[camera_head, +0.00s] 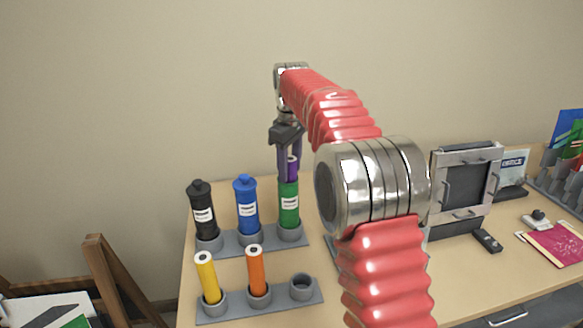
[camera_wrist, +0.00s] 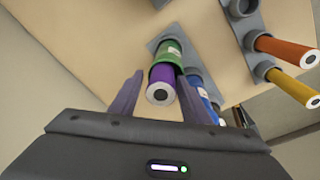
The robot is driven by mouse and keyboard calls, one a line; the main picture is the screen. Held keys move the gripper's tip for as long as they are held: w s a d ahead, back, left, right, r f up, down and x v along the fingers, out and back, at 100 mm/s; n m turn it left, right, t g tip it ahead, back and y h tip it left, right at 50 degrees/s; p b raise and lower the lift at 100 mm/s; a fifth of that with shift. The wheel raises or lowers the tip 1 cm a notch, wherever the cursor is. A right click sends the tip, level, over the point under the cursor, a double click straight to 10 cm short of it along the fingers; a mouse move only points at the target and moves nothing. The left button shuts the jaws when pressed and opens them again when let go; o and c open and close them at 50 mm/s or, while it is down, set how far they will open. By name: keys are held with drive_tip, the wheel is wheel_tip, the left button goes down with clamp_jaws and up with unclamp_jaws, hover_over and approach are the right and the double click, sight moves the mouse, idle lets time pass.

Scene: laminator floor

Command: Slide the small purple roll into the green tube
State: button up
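The small purple roll (camera_head: 293,168) stands upright in the mouth of the green tube (camera_head: 289,204), with its upper part sticking out. The tube has a white label and stands in a grey holder. My gripper (camera_head: 290,172) points down over the tube from above. In the wrist view, the roll's round end (camera_wrist: 160,92) faces the camera between my two fingers (camera_wrist: 161,76), with the green tube (camera_wrist: 171,48) beyond. The fingers look spread, with a gap beside the roll. The roll's lower end is hidden inside the tube.
Capped blue (camera_head: 246,205) and black (camera_head: 202,212) tubes stand left of the green tube. In front, yellow (camera_head: 207,277) and orange (camera_head: 256,271) rolls stand in a rack beside an empty holder (camera_head: 302,288). A grey framed device (camera_head: 466,182) stands at right, partly behind my arm.

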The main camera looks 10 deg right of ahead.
sight(290, 184)
drive_tip(key=shift+o, duration=1.4)
drive_tip(key=shift+g, duration=0.7)
drive_tip(key=f, duration=0.4)
drive_tip(key=s+f, duration=0.1)
drive_tip(key=f, duration=0.1)
drive_tip(key=shift+s+a+f, duration=0.1)
drive_tip(key=shift+f, duration=0.25)
drive_tip(key=shift+r, duration=0.7)
drive_tip(key=r, duration=0.1)
drive_tip(key=w+r, duration=0.1)
drive_tip(key=r, duration=0.2)
drive_tip(key=shift+w+r, duration=0.15)
drive_tip(key=shift+w, duration=0.15)
wheel_tip(290, 184, up, 15)
drive_tip(key=s+t, duration=0.1)
drive_tip(key=shift+s, duration=0.35)
